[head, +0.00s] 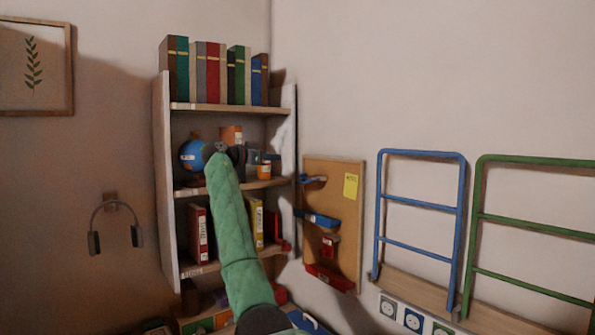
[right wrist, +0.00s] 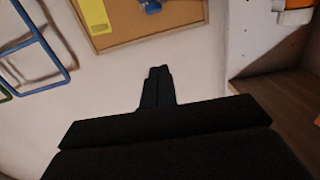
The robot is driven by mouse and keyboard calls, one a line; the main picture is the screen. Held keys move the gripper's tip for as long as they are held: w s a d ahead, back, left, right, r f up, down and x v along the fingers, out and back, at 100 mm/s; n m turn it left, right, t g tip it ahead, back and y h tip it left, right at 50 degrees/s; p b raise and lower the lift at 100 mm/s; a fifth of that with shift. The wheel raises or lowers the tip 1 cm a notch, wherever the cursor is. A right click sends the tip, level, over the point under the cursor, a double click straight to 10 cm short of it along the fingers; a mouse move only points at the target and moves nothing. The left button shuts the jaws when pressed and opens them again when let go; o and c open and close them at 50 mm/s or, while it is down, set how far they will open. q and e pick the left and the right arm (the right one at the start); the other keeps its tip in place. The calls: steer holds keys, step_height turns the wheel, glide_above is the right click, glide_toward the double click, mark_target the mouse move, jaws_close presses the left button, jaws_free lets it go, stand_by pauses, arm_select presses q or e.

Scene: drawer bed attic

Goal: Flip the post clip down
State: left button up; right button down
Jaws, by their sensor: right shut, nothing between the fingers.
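I cannot tell for sure which part is the post clip. A cork board (head: 333,237) on the right wall carries a small blue clip-like piece (head: 312,179) near its top left, a blue holder (head: 318,218) and red pieces (head: 329,246) lower down. A blue piece (right wrist: 150,6) on the board (right wrist: 140,30) is cut by the top edge of the right wrist view. My right gripper (head: 238,152) is in front of the shelf's middle level, left of the board. Its fingers (right wrist: 160,72) are together and empty, apart from the board. My left gripper is out of view.
A bookshelf (head: 160,180) holds books, a globe (head: 193,155) and orange pots. Headphones (head: 115,228) hang at left. A blue rail (head: 420,155) and a green rail (head: 530,162) stand at right. The wall between shelf and board is narrow.

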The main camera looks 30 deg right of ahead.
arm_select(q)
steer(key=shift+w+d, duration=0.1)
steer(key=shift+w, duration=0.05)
arm_select(e)
steer(key=shift+w+d+f, duration=0.15)
steer(key=shift+f, duration=0.05)
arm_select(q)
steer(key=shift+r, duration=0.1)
arm_select(e)
steer(key=shift+r, duration=0.15)
arm_select(q)
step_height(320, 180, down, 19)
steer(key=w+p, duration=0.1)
steer(key=p, duration=0.4)
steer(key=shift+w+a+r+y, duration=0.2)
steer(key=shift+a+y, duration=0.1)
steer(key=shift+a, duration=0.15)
arm_select(e)
steer(key=w+d+f, duration=0.1)
steer(key=d+f, duration=0.4)
steer(key=d, duration=0.5)
steer(key=shift+d, duration=0.2)
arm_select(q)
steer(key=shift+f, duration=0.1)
